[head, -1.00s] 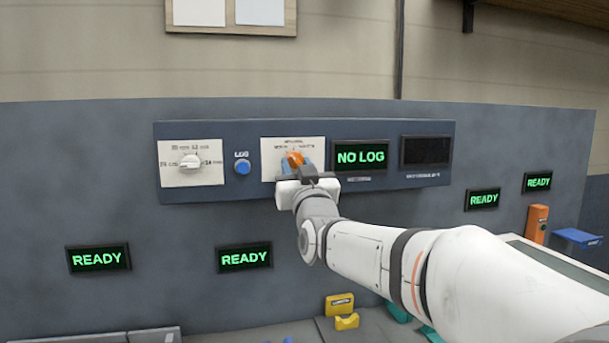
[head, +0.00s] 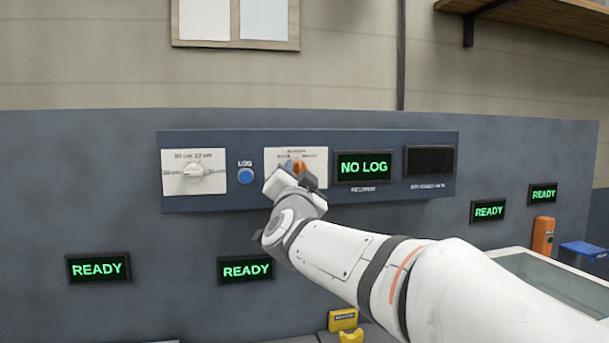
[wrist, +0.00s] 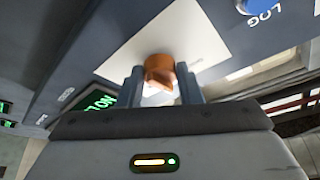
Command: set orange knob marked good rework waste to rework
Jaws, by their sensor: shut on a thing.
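The orange knob (head: 298,167) is on a white label plate (head: 315,158) on the dark panel, left of the NO LOG display. My gripper (head: 292,170) is at the knob, with its fingers on either side. In the wrist view the orange knob (wrist: 160,74) sits between the two blue-grey fingers (wrist: 160,88), which are shut on it. The gripper looks tilted in the head view. The label's small words are too blurred to read, and my gripper hides part of the knob, so I cannot tell its setting.
A white knob (head: 195,171) and a blue LOG button (head: 245,176) are left on the same panel (head: 400,190). The NO LOG display (head: 364,167) and a dark blank display (head: 430,161) are right. Several READY displays (head: 246,269) are lower on the wall.

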